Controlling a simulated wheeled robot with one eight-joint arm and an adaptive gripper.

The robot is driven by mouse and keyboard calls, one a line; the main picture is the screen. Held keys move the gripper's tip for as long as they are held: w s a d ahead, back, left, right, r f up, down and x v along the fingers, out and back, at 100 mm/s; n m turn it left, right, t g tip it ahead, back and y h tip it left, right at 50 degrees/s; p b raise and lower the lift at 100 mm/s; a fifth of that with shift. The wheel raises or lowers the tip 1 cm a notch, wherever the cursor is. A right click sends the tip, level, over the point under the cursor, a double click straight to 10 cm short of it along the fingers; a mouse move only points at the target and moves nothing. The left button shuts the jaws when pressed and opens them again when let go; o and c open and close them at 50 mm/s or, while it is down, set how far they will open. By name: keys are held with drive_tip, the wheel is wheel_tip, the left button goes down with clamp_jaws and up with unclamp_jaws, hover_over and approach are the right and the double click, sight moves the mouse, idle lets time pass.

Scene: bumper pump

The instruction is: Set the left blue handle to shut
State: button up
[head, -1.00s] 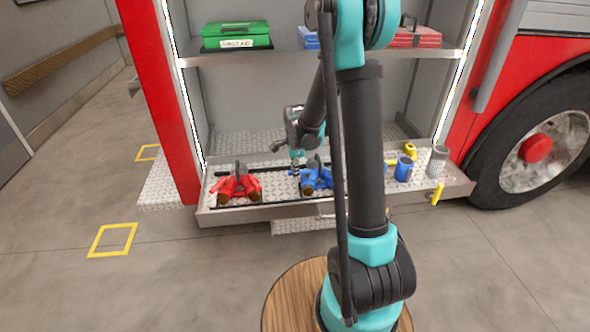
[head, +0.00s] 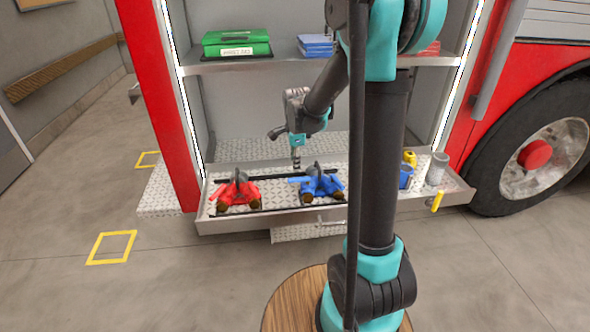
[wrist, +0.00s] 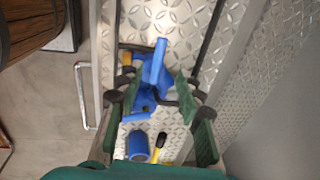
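The blue fitting (head: 324,186) sits on the tread-plate tray (head: 277,198). Its left blue handle (head: 299,180) sticks out to the left. In the wrist view this handle (wrist: 158,62) shows as a blue bar pointing up the picture, with the blue body (wrist: 141,103) below it. My gripper (head: 296,164) hangs pointing down just above the left handle. In the wrist view my gripper's (wrist: 159,88) green-padded fingers are apart, one on each side of the handle's line, with gaps to both. Contact is not visible.
A red fitting (head: 238,191) is to the left on the tray. A blue cup (head: 406,177), a grey cylinder (head: 437,168) and yellow pieces are to the right. A shelf with a green box (head: 236,43) is above. My arm hides part of the tray.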

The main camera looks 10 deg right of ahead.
drive_tip(key=shift+s+r, duration=0.2)
drive_tip(key=shift+r, duration=0.6)
drive_tip(key=shift+s+r, duration=0.15)
drive_tip(key=shift+r, duration=0.65)
